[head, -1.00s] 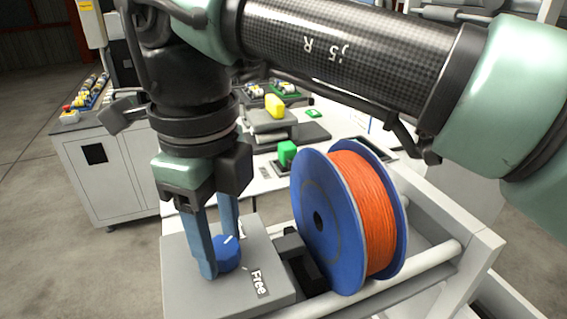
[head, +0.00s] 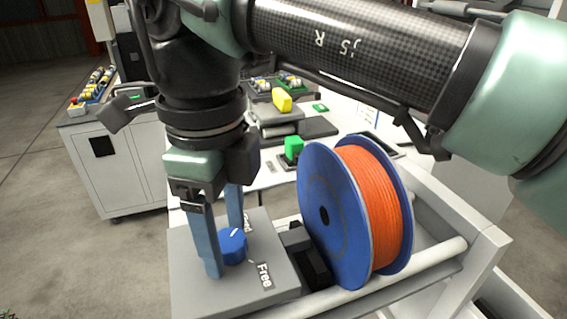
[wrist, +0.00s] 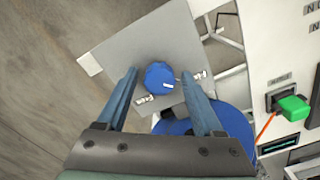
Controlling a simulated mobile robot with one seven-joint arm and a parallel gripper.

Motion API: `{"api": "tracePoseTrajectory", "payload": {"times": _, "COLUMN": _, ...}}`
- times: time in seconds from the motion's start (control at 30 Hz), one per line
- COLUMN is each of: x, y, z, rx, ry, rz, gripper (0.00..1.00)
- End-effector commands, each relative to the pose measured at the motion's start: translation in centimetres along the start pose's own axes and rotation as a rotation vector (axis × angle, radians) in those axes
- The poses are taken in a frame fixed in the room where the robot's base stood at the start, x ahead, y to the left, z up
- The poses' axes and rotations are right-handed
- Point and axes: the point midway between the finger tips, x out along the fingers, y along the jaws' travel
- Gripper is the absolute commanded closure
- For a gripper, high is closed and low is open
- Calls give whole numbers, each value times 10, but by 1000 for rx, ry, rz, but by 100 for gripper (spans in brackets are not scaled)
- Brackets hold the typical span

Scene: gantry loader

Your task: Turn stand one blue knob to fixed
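The round blue knob (head: 232,245), with a white mark, sits on a grey box (head: 190,287) at the front. A "Free" label (head: 264,275) is at its front right. My gripper (head: 224,232) points down over the box, one finger on each side of the knob. The wrist view shows the knob (wrist: 158,74) between my open fingers (wrist: 158,84), with a gap on both sides. The white mark there points to the lower right, between the two labels.
Behind are a bench with a green block (head: 293,148) and a yellow block (head: 282,99). Open floor lies to the left.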

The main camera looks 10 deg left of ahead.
Motion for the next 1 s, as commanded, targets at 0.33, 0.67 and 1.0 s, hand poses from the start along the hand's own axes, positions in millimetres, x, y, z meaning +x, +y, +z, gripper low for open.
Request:
{"api": "tracePoseTrajectory", "payload": {"times": 0.33, "x": 0, "y": 0, "z": 0, "rx": 2, "ry": 2, "rz": 1, "gripper": 21}}
{"api": "tracePoseTrajectory", "payload": {"times": 0.67, "x": -27, "y": 0, "z": 0, "rx": 2, "ry": 2, "rz": 1, "gripper": 21}}
{"api": "tracePoseTrajectory", "payload": {"times": 1.0, "x": -88, "y": 0, "z": 0, "rx": 1, "ry": 2, "rz": 0, "gripper": 21}}
